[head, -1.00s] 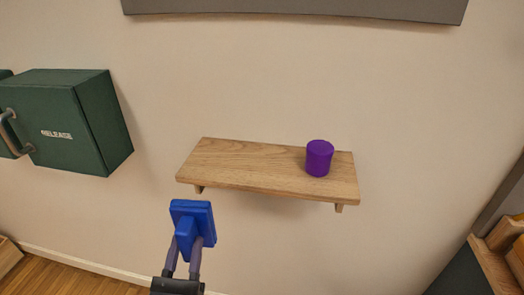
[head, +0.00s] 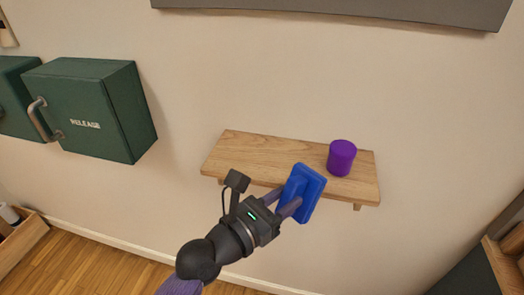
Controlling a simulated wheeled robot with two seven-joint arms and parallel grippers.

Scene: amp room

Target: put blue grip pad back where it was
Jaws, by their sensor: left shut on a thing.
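The blue grip pad (head: 311,196) is a square plate with a raised grip on its back. My left gripper (head: 288,203) is shut on that grip and holds the pad tilted. In the picture the pad overlaps the front edge of the wooden wall shelf (head: 262,149), right of its middle. I cannot tell whether it touches the shelf. A purple cylinder (head: 341,158) stands upright on the right part of the shelf, just beyond the pad. My right gripper is not in view.
A green box marked RELEASE (head: 92,105) with a metal handle is on the wall at left. The left and middle shelf top is bare. A grey panel (head: 340,10) hangs above. Wooden furniture (head: 505,265) stands at lower right.

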